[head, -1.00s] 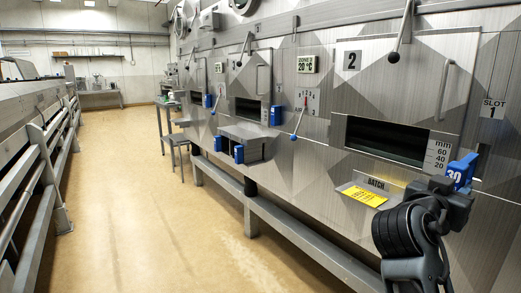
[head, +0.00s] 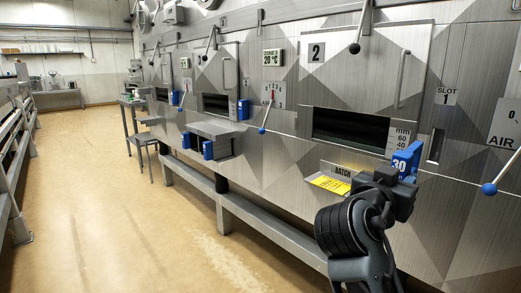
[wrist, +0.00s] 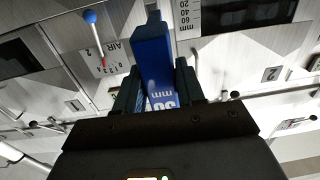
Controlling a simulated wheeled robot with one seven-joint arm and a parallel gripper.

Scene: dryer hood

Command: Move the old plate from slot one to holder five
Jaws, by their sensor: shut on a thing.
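My gripper (head: 396,176) is shut on a blue plate (head: 402,161) marked 30, held upright in front of the steel hood. In the wrist view the plate (wrist: 154,58) stands between the two fingers, its "30 mm" lettering upside down. The SLOT 1 label (head: 446,97) is right of the plate, above a narrow dark slot (head: 436,146). The plate looks clear of that slot. I cannot make out which holder is number five.
Other blue plates sit farther along the hood, at a low box (head: 208,150) and beside a window (head: 243,110). A yellow BATCH card (head: 330,184) lies on a ledge near my arm. Blue-knobbed levers (head: 489,188) stick out. The floor (head: 150,220) on the left is clear.

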